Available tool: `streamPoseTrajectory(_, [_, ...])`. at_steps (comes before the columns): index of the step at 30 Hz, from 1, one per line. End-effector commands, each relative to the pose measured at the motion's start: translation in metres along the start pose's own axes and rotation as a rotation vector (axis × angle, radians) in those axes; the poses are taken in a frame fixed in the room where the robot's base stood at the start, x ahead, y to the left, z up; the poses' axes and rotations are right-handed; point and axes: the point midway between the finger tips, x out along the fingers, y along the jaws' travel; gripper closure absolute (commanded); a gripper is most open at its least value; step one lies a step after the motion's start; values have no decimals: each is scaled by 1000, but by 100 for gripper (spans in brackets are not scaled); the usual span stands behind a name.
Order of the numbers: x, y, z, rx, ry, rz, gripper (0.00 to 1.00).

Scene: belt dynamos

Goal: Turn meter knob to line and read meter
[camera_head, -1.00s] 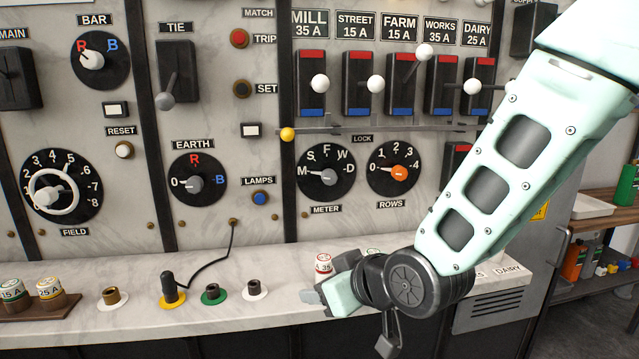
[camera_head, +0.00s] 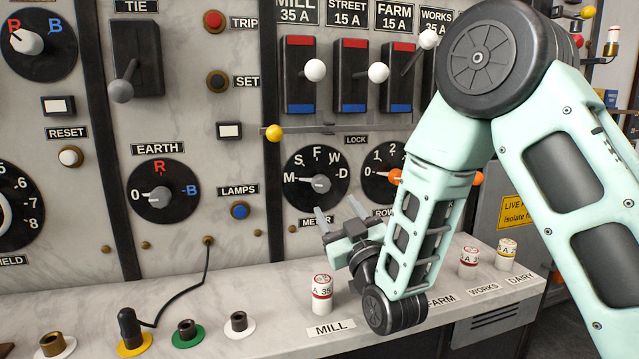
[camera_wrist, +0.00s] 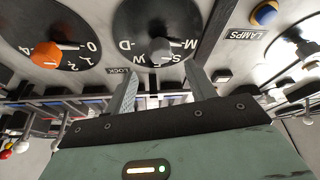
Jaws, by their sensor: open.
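The meter dial (camera_head: 290,197) is a round black plate lettered M, S, F, W, D above the METER label. I see no "line" marking on it. Its grey meter knob (camera_head: 321,184) points left to M. In the wrist view, upside down, the knob (camera_wrist: 160,50) points right to M. My gripper (camera_head: 339,209) is open and empty, just below and in front of the dial. In the wrist view its fingers (camera_wrist: 163,72) stand apart on either side of the knob's line, without visible contact. No meter face with a needle shows.
The orange rows knob (camera_head: 397,175) is partly behind my arm and points to 0. A MILL fuse (camera_head: 322,294) stands on the shelf below my gripper. A yellow-ended lock bar (camera_head: 274,133) and breaker levers are above. A black cord hangs at the left.

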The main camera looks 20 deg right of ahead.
Motion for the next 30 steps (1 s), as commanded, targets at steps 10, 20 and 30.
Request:
streamPoseTrajectory(10, [68,1,-2,0,1,0,45])
streamPoseTrajectory(20, [93,0,0,0,-2,-2,45])
streamPoseTrajectory(30, [94,0,0,1,-2,-2,70])
